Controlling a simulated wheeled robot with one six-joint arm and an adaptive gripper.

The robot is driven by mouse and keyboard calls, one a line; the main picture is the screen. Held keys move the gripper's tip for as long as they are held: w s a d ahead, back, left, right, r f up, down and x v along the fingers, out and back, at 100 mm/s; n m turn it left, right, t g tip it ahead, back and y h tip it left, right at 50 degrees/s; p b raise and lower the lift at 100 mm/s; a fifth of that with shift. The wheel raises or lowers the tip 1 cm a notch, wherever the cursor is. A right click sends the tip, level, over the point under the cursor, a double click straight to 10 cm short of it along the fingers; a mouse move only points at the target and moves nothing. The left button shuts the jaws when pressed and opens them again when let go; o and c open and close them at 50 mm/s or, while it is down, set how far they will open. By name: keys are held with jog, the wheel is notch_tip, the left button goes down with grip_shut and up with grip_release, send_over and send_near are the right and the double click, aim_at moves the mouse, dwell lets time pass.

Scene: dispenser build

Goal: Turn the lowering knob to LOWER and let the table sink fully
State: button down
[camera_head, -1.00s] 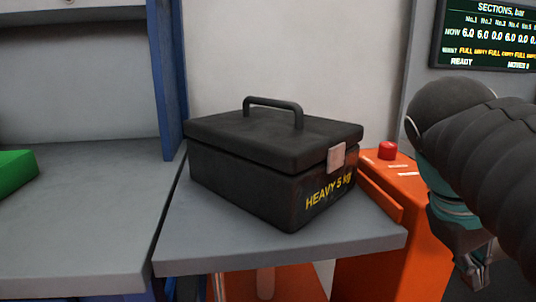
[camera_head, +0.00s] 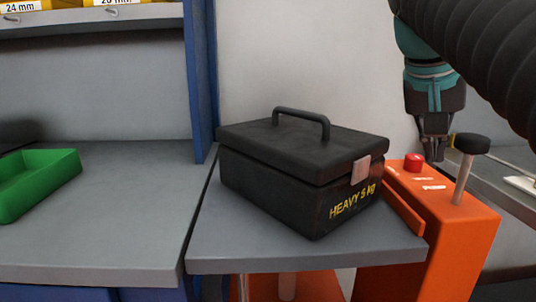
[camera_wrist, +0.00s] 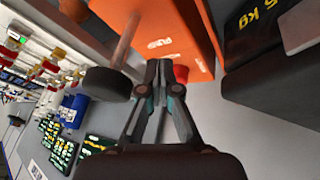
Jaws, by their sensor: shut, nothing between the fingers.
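The lift table's grey top (camera_head: 300,257) bears a black toolbox marked "HEAVY 5 kg" (camera_head: 300,180). Beside it stands an orange control housing (camera_head: 455,235) with a red knob (camera_head: 413,162), small white labels and a post with a black round head (camera_head: 472,143). My gripper (camera_head: 434,157) points down, shut and empty, between the red knob and the black head. In the wrist view its fingertips (camera_wrist: 160,66) overlap the edge of the red knob (camera_wrist: 181,73); contact is unclear.
A grey bench (camera_head: 90,240) with a green tray (camera_head: 40,180) stands left of the lift table, close to its edge. A blue upright (camera_head: 200,80) rises behind the gap. The black head (camera_wrist: 107,84) is close beside my fingers in the wrist view.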

aim_at(413, 162)
jog(key=w+d+r+m+g+y, duration=0.1)
jog(key=w+d+r+m+y, duration=0.15)
jog(key=w+m, duration=0.35)
jog(key=shift+g+h, duration=0.25)
jog(key=shift+g, duration=0.05)
jog(key=shift+w+a+f+b, duration=0.1)
jog(key=shift+w+f+b, duration=0.3)
jog(key=shift+f, duration=0.75)
jog(key=shift+w+a+f+b, duration=0.2)
jog(key=shift+f+b, duration=0.4)
jog(key=shift+f, duration=0.55)
jog(key=shift+w+a+f+b, duration=0.1)
jog(key=shift+w+f+b, duration=0.35)
jog(key=shift+f, duration=0.7)
jog(key=shift+w+a+r+p, duration=0.1)
jog(key=shift+w+a+p, duration=0.45)
jog(key=shift+p, duration=0.95)
jog(key=shift+w, duration=0.4)
jog(key=shift+w, duration=0.15)
jog(key=shift+a, duration=0.2)
